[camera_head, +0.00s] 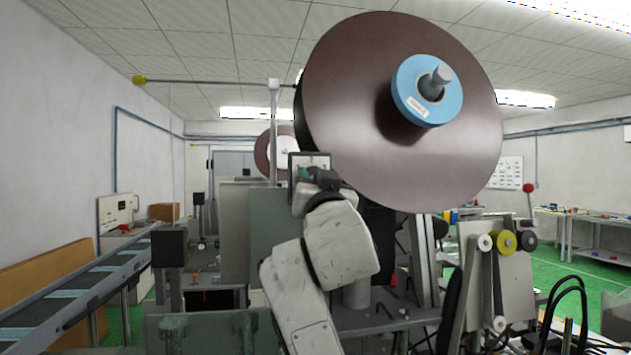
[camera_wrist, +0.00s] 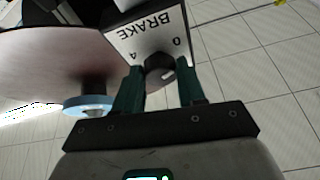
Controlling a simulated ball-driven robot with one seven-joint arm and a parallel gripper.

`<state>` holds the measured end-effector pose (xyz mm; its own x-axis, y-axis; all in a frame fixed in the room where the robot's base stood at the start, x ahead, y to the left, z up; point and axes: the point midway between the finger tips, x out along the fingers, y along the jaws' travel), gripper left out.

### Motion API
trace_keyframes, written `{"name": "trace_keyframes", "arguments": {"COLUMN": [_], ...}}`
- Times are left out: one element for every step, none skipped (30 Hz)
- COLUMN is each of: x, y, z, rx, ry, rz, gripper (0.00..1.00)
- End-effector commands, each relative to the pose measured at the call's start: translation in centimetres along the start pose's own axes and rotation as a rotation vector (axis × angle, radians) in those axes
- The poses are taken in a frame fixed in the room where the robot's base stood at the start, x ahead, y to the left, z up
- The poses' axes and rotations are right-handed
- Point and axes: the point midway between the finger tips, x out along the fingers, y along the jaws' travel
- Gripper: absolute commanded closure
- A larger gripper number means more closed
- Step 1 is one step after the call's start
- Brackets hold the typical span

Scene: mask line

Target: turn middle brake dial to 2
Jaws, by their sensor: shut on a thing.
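The brake dial (camera_wrist: 158,68) is a dark round knob with a small pale mark on its lower right. It sits on a white plate (camera_wrist: 148,28) reading "BRAKE" upside down, with a 4 to the left and a 0 to the right; no 2 can be made out. My gripper (camera_wrist: 160,72) has its two green fingers on either side of the dial and is shut on it. In the head view my gripper (camera_head: 312,178) is up at a small grey-framed box (camera_head: 309,159) below the large reel; the dial itself is hidden there.
A large brown reel (camera_head: 345,85) with a blue hub (camera_head: 410,95) hangs close above and right of my gripper. A grey upright panel (camera_head: 268,220) stands to its left. A conveyor (camera_head: 75,292) runs along the left. Rollers (camera_head: 505,242) stand at right.

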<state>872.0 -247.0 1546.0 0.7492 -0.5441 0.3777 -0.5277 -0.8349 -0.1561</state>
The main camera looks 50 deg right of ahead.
Motion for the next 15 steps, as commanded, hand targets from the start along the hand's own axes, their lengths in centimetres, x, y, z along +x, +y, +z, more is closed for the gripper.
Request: {"name": "trace_keyframes", "arguments": {"x": [-0.01, -0.01, -0.01, -0.01, -0.01, -0.02, -0.03, -0.03, -0.04, -0.06, -0.07, -0.1, -0.1, -0.1, -0.13], "y": [-0.02, -0.02, -0.02, -0.02, -0.02, -0.03, -0.03, -0.03, -0.04, -0.06, -0.1, -0.15, -0.15, -0.16, -0.24], "z": [0.0, 0.0, 0.0, 0.0, 0.0, 0.02, 0.02, 0.04, 0.05, 0.07, 0.08, 0.09, 0.11, 0.14, 0.18], "rx": [0.0, 0.0, 0.0, 0.0, 0.001, 0.003, 0.005, 0.009, 0.015, 0.021, 0.029, 0.042, 0.052, 0.066, 0.086], "ry": [0.0, 0.0, 0.0, 0.0, 0.0, 0.0, 0.0, 0.001, 0.001, 0.001, 0.002, 0.002, 0.003, 0.003, 0.003], "rz": [0.0, 0.0, 0.0, 0.0, 0.0, 0.0, 0.001, 0.003, 0.005, 0.008, 0.01, 0.014, 0.019, 0.024, 0.031], "gripper": [0.86, 0.89, 0.91, 0.91, 0.91, 0.91, 0.91, 0.91, 0.91, 0.91, 0.91, 0.91, 0.91, 0.91, 0.91]}}
